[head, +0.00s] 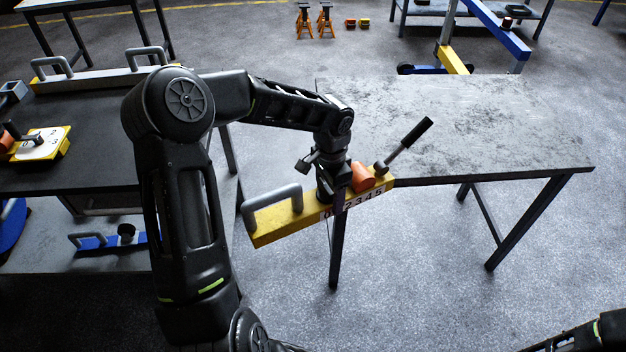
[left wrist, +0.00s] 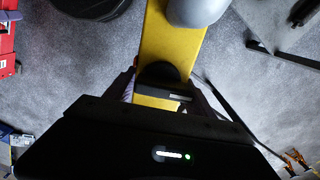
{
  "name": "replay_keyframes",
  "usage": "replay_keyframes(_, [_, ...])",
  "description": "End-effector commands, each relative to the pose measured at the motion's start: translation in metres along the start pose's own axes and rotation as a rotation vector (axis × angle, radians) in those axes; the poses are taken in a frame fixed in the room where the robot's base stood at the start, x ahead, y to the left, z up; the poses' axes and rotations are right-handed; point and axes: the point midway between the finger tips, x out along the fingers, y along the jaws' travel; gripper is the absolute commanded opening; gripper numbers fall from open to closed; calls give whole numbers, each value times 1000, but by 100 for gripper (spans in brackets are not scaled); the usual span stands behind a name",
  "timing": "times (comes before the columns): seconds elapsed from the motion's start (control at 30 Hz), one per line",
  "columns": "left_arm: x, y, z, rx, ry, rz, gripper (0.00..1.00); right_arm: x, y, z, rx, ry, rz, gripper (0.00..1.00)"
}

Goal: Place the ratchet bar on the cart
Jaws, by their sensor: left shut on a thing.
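The ratchet bar (head: 285,222) is a yellow beam with a number scale, a grey handle, an orange part and a black-gripped lever. My left gripper (head: 335,188) is shut on it near the middle. The bar is off the floor, in front of the light table's near left corner; I cannot tell whether its right end touches the table. In the left wrist view the yellow bar (left wrist: 172,45) runs between the fingers of my left gripper (left wrist: 163,92). The dark-topped cart (head: 85,105) stands at the left, partly hidden by my left arm. My right gripper is out of view.
A blue handled bar (head: 98,241) lies on the lower shelf. The light table (head: 480,130) is bare. Orange stands (head: 325,20) are on the floor behind.

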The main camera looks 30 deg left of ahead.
Motion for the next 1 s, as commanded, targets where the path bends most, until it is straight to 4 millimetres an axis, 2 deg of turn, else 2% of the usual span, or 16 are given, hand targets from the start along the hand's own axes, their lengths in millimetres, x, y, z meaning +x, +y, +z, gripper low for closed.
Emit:
replay_keyframes(0.2, [31, 43, -23, -221, 1, -1, 0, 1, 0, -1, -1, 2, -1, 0])
replay_keyframes(0.43, [58, 79, -34, -440, -2, -8, 0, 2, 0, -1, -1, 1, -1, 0])
replay_keyframes(0.6, [65, 89, -36, -512, -2, -11, 0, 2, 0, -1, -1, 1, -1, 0])
replay_keyframes(1.0, [66, 90, -36, -522, -2, -11, 0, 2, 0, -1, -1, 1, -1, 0])
